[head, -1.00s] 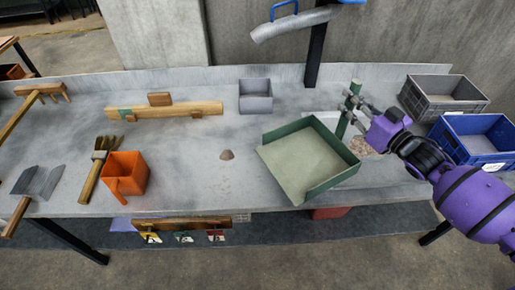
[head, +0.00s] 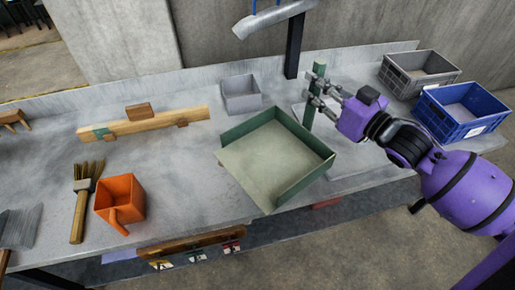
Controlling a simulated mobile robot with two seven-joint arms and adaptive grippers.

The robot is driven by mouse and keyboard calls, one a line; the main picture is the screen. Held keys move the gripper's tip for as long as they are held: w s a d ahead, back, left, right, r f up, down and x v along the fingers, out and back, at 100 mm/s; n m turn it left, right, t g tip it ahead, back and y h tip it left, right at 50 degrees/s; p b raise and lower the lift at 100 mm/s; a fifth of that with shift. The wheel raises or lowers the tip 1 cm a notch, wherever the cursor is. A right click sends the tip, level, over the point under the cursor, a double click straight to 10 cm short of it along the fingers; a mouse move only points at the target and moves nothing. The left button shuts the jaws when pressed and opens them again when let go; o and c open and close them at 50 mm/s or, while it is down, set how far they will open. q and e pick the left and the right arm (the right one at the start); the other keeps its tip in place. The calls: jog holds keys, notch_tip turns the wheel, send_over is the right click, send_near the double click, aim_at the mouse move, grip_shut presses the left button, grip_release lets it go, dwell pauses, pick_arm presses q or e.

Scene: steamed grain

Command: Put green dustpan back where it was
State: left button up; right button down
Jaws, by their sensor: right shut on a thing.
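The green dustpan (head: 272,160) is in the middle of the head view, its flat open lip toward the lower left. Its green handle (head: 318,72) stands up at the back right. My right gripper (head: 316,92) is shut on this handle, with the arm coming in from the right. The pan's near corner reaches the front edge of the grey table (head: 185,185). I cannot tell whether the pan touches the tabletop or hangs just above it. My left gripper is not in view.
A grey box (head: 241,97) stands behind the dustpan. Grey (head: 425,78) and blue (head: 462,115) crates stand at the right. An orange scoop (head: 121,198), a brush (head: 83,200) and a wooden piece (head: 150,125) lie at the left. A dark post (head: 294,45) rises at the back.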

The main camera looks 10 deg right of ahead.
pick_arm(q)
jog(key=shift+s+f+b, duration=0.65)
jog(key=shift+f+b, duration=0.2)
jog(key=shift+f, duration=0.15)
pick_arm(e)
jog(key=w+f, duration=1.3)
jog(key=w, duration=0.1)
jog(key=shift+a, duration=0.25)
jog(key=shift+f, duration=0.1)
jog(key=shift+f, duration=0.15)
jog(key=c, duration=1.6)
grip_release()
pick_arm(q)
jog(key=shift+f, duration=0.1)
